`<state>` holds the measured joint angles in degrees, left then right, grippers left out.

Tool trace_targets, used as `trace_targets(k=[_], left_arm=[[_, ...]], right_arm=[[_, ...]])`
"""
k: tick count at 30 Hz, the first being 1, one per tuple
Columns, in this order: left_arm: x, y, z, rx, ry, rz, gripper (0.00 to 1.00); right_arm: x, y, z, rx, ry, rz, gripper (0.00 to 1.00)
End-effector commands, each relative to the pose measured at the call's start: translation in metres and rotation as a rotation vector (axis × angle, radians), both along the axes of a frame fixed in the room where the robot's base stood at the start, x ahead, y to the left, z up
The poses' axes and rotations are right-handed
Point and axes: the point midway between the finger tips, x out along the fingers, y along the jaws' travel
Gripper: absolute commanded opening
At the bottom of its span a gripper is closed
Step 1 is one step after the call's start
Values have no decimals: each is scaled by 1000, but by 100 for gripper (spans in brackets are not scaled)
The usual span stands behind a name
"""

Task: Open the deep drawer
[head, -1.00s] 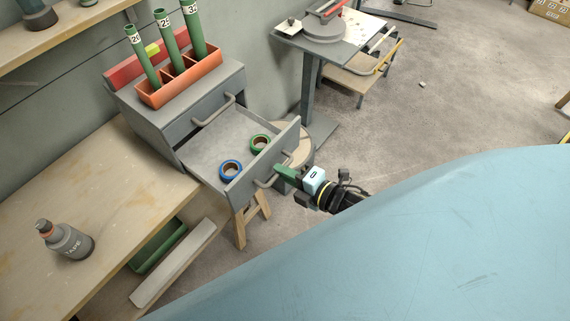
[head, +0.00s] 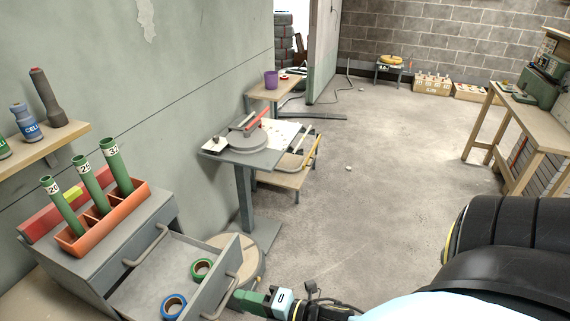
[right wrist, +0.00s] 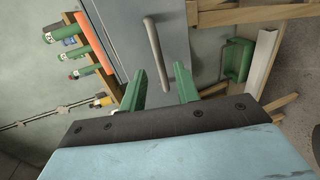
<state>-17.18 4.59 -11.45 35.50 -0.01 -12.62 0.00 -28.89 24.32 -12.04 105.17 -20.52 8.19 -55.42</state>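The grey drawer cabinet (head: 88,265) stands at lower left in the head view. Its lower drawer (head: 150,275) is pulled out, with a tall front panel and a bar handle (head: 225,288). A green tape roll (head: 202,269) and a blue tape roll (head: 173,307) lie inside. The upper drawer, with its own handle (head: 148,246), is shut. My right gripper (head: 237,297) is at the open drawer's front, close to its handle. In the right wrist view its green fingers (right wrist: 159,70) are apart, with the handle (right wrist: 154,48) showing between and beyond them, not clamped. My left gripper is out of view.
An orange holder (head: 105,222) with green tubes sits on the cabinet. A grey pedestal stand (head: 245,195) with a round-based tool stands behind the drawer. A workbench (head: 520,120) is at far right. The floor (head: 370,200) between is mostly clear.

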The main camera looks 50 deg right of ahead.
Motion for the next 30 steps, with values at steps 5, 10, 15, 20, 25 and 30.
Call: trace_targets(k=[5,10,15,20,25,30], left_arm=[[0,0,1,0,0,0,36],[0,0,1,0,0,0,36],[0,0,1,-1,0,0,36],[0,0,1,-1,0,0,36],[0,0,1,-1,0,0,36],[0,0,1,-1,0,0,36]], right_arm=[[-35,-14,7,-3,4,0,32],[-61,-25,14,-3,2,1,32],[-77,-32,18,-1,1,1,32],[-82,-35,19,-1,-2,1,32],[-83,-35,20,-2,-2,2,32],[-83,-35,20,-1,-2,1,32]])
